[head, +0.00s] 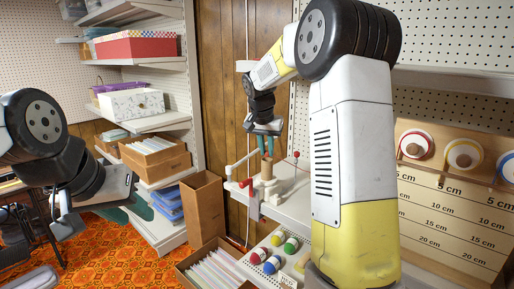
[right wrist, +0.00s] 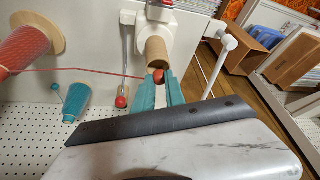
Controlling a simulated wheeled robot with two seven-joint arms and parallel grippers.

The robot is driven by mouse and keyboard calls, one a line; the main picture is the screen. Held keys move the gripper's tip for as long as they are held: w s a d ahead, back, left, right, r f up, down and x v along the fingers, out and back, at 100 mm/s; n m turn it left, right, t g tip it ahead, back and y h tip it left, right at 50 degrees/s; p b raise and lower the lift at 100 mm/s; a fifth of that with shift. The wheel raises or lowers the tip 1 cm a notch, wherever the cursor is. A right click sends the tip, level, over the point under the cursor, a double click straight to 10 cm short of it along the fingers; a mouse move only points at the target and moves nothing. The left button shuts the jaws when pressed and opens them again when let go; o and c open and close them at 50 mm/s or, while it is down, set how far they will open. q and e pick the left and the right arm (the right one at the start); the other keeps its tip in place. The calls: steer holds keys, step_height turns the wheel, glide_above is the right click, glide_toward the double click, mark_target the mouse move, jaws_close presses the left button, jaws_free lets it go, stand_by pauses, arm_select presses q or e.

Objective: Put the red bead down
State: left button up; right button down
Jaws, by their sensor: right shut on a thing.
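My right gripper (head: 265,146) has its teal fingers pointing down over a winder-like device on the shelf in the head view. In the right wrist view its fingers (right wrist: 159,85) are shut on a small round red bead (right wrist: 158,76). The bead is right by the end of a tan wooden cylinder (right wrist: 157,52); I cannot tell whether they touch. In the head view the bead is not clear between the fingers. My left gripper (head: 132,209) hangs at the left over the floor, its teal fingers apart and empty.
A red ball-ended rod (head: 296,154) stands beside the device; a crank arm (head: 243,160) projects to its left. A red thread (right wrist: 85,70) runs from a red spool (right wrist: 25,48). A teal spool (right wrist: 76,101) sits nearby. Several coloured spools (head: 271,265) lie below.

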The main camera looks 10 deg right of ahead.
steer(key=c, duration=1.4)
jaws_free()
steer(key=v, duration=1.2)
steer(key=s+a+f+n+y, duration=0.1)
steer(key=s+f+n, duration=0.1)
steer(key=s, duration=0.7)
steer(key=s+a+f+n+t+y, duration=0.1)
steer(key=s+f+n, duration=0.1)
steer(key=s, duration=0.8)
steer(key=s+a+f+n+t+y, duration=0.1)
steer(key=s+f, duration=0.3)
steer(key=s, duration=0.6)
steer(key=shift+f+n+y, duration=0.15)
steer(key=shift+n+y, duration=0.45)
steer(key=shift+n, duration=0.1)
